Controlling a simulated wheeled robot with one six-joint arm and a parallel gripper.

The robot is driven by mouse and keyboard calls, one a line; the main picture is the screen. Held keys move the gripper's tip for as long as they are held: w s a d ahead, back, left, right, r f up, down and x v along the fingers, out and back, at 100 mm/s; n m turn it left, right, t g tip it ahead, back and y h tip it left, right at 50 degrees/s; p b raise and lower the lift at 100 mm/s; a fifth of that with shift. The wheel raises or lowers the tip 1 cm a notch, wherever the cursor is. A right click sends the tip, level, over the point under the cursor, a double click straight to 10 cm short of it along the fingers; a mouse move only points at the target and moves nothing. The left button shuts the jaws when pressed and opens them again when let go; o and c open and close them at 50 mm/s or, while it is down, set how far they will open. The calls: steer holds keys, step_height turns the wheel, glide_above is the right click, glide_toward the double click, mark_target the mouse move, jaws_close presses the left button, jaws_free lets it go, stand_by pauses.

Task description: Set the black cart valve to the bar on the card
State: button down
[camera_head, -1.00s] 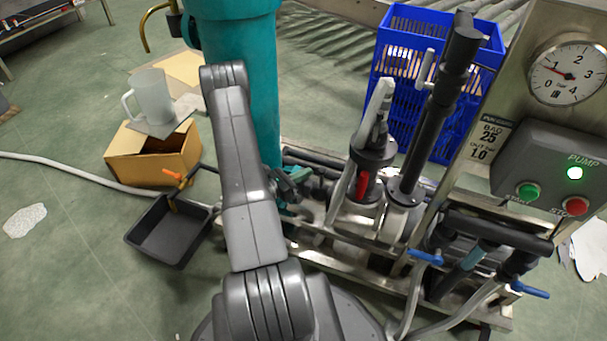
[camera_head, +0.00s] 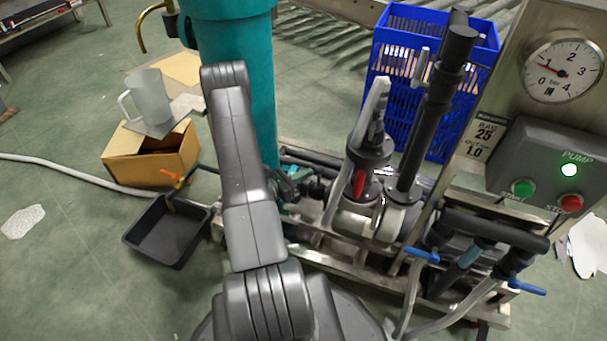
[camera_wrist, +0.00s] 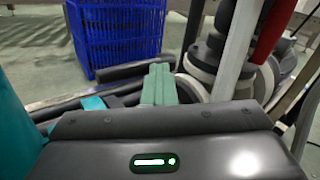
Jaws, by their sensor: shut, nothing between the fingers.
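The black cart valve (camera_head: 373,150) stands on the cart with a pale lever (camera_head: 371,108) raised and a red handle (camera_head: 360,182) on its front. The card (camera_head: 482,136) on the panel reads "BAG 25" and a lower line ending in 1.0. The round gauge (camera_head: 563,68) has its needle near 1. In the wrist view my gripper (camera_wrist: 158,82) is shut and empty, its pale green fingers together. The pale lever (camera_wrist: 238,45) and red handle (camera_wrist: 272,28) rise to their right, apart from them. In the head view my arm partly hides the gripper.
A teal column (camera_head: 238,90) stands close behind my arm. A black upright pipe (camera_head: 432,115) rises right of the valve. A blue crate (camera_head: 400,65) is behind.

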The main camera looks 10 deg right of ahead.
steer(key=shift+s+d, duration=0.15)
steer(key=shift+d, duration=0.1)
steer(key=c, duration=1.5)
jaws_free()
steer(key=shift+d, duration=0.1)
steer(key=shift+c, duration=0.6)
